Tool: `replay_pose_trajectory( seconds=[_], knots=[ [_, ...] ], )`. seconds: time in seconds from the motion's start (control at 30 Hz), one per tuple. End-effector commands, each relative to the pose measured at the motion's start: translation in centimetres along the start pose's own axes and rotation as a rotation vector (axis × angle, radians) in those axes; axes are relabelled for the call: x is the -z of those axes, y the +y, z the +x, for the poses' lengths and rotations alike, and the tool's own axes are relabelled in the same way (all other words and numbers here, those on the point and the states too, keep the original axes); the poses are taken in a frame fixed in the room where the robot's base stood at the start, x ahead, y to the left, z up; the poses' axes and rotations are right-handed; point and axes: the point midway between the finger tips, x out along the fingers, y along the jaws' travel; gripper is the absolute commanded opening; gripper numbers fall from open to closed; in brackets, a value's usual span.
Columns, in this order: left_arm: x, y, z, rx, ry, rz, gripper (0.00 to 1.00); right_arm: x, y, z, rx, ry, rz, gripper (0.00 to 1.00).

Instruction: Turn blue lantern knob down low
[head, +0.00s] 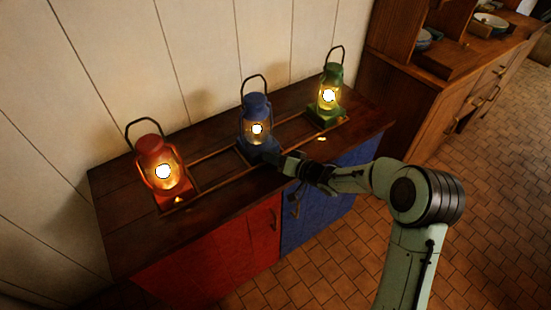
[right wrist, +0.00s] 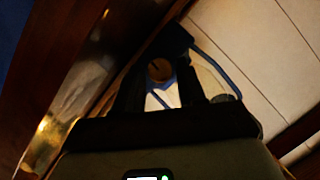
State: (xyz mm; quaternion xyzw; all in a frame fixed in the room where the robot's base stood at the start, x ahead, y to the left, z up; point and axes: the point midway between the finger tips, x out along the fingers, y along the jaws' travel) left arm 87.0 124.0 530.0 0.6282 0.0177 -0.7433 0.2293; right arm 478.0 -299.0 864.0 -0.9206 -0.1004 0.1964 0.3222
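The blue lantern (head: 257,127) stands lit on the wooden cabinet top, between a red lantern (head: 161,168) and a green lantern (head: 329,95), both lit too. My right gripper (head: 284,160) is low at the front right of the blue lantern's base. In the right wrist view, my two dark fingers (right wrist: 160,82) are apart, with a round brownish knob (right wrist: 160,69) between their tips. The knob about fills the gap, but I cannot tell whether the fingers press on it. Part of the blue lantern's frame (right wrist: 222,72) shows behind. My left gripper is not in view.
The cabinet (head: 115,200) has a red door (head: 240,250) and a blue door (head: 310,220). A panelled wall is close behind the lanterns. A wooden dresser with bowls (head: 490,20) stands at the right. Tiled floor (head: 480,180) is clear at the right.

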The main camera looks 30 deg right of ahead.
Motion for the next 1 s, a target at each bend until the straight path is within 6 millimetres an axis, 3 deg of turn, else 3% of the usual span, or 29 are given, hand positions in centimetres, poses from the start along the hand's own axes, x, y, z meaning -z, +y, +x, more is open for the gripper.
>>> replay_pose_trajectory(
  seconds=[0.2,0.33,0.67,1.0],
  knots=[
    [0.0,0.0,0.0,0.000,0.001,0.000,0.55,0.0,0.0,0.0,0.000,0.000,0.000,0.40],
    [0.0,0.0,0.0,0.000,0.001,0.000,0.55,0.0,0.0,0.0,0.000,0.000,0.000,0.00],
    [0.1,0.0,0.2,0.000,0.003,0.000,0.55,0.0,-0.1,0.0,-0.010,0.003,-0.027,0.00],
    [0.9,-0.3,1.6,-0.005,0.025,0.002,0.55,-0.1,-0.2,0.1,-0.088,0.004,-0.219,0.00]
  ],
)
